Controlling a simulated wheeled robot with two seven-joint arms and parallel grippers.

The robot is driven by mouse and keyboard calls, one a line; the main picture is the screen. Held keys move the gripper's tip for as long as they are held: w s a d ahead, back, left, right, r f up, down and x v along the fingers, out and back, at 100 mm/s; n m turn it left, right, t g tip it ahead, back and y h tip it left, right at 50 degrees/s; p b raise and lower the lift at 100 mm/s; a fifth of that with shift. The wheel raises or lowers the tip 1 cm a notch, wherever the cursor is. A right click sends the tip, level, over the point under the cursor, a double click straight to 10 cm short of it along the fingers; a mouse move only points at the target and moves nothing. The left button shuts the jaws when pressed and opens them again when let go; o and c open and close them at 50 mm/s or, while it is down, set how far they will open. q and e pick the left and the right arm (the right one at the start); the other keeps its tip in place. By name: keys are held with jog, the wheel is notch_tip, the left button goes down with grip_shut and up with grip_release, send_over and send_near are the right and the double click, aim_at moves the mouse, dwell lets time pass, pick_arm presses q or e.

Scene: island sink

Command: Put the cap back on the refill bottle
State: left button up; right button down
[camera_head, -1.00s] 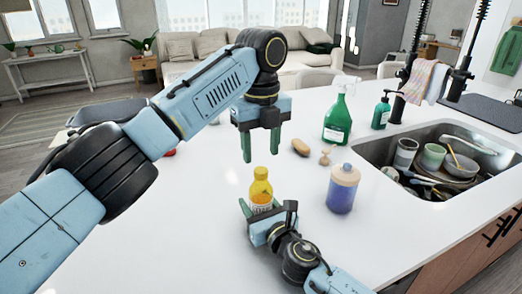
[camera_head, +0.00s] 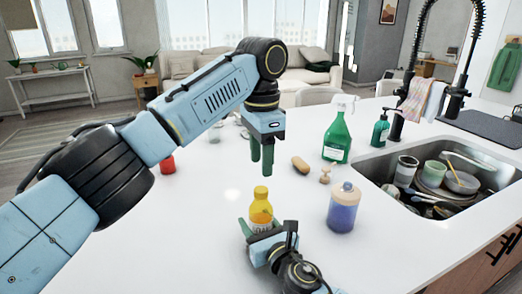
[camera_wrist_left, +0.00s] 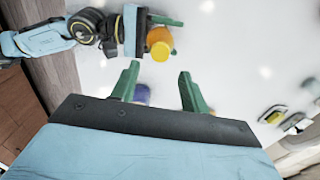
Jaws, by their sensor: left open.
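The refill bottle (camera_head: 261,210), yellow-orange with a pale label, stands upright on the white counter; its top also shows in the left wrist view (camera_wrist_left: 160,42). My right gripper (camera_head: 264,238) is at the bottle, its fingers on either side of it; whether they press on it I cannot tell. My left gripper (camera_head: 262,162) hangs above the counter, beyond the bottle in the head view. Its green fingers are apart and empty in the left wrist view (camera_wrist_left: 157,85). A small red object (camera_head: 167,163), possibly the cap, lies on the counter near my left arm.
A blue jar with a tan lid (camera_head: 343,210) stands right of the bottle. A brown sponge (camera_head: 300,164), a small wooden piece (camera_head: 325,175) and a green spray bottle (camera_head: 337,138) stand behind. The sink (camera_head: 400,160) with dishes is at right. Counter left of the bottle is clear.

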aim_at(261, 189)
pick_arm(q)
jog(key=n, duration=0.4)
jog(key=shift+r, duration=0.3)
jog(key=n, duration=0.5)
jog(key=shift+r, duration=0.35)
jog(key=shift+f, duration=4.05)
grip_shut()
jog(key=shift+o, duration=0.7)
grip_release()
